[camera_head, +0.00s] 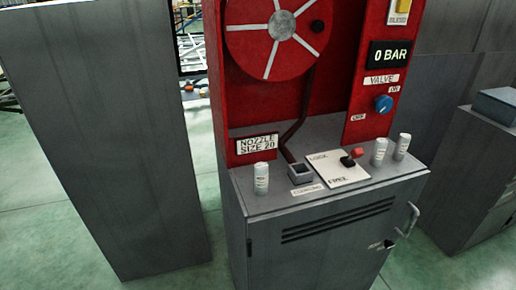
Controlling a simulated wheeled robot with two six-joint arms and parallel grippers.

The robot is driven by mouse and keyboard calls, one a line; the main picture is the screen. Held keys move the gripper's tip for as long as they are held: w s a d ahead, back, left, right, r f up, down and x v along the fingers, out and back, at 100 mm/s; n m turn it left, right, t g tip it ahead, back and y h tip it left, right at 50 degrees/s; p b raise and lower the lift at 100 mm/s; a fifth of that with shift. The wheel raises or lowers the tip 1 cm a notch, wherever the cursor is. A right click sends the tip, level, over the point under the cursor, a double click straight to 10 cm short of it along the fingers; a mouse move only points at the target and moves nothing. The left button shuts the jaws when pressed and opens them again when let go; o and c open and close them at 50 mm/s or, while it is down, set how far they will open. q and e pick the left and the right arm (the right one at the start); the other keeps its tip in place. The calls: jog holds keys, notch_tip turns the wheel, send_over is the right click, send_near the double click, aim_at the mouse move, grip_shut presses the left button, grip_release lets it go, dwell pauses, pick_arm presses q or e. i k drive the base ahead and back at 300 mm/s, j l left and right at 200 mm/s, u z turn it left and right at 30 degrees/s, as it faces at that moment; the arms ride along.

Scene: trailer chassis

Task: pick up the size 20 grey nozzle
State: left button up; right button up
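Three small light grey-white cylinders stand upright on top of the grey cabinet (225,185). One cylinder (261,178) is at the left, in front of and below a sign (257,143) reading "NOZZLE SIZE 20". The other two stand close together at the right end, one cylinder (379,152) and another cylinder (402,146) farther right. The print on the cylinders is too small to read, so I cannot tell their sizes. Neither of my grippers shows in the head view.
A square socket (300,173) with a small label and a LOCK/FREE plate (337,172) with a black-and-red lever (349,160) lie between the cylinders. Behind rises a red panel (350,60) with a hose reel (278,32), blue valve knob (383,103) and "0 BAR" display (390,54). A tall grey cabinet (110,130) stands left.

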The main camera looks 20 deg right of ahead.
aim_at(260, 169)
jog(key=l+z, duration=0.15)
jog(key=l, duration=0.25)
jog(key=i+l+z, duration=0.1)
jog(key=l, duration=0.35)
jog(key=l+z, duration=0.15)
jog(key=l, duration=0.25)
jog(key=i+l+z, duration=0.1)
jog(key=l, duration=0.3)
jog(key=i, duration=0.05)
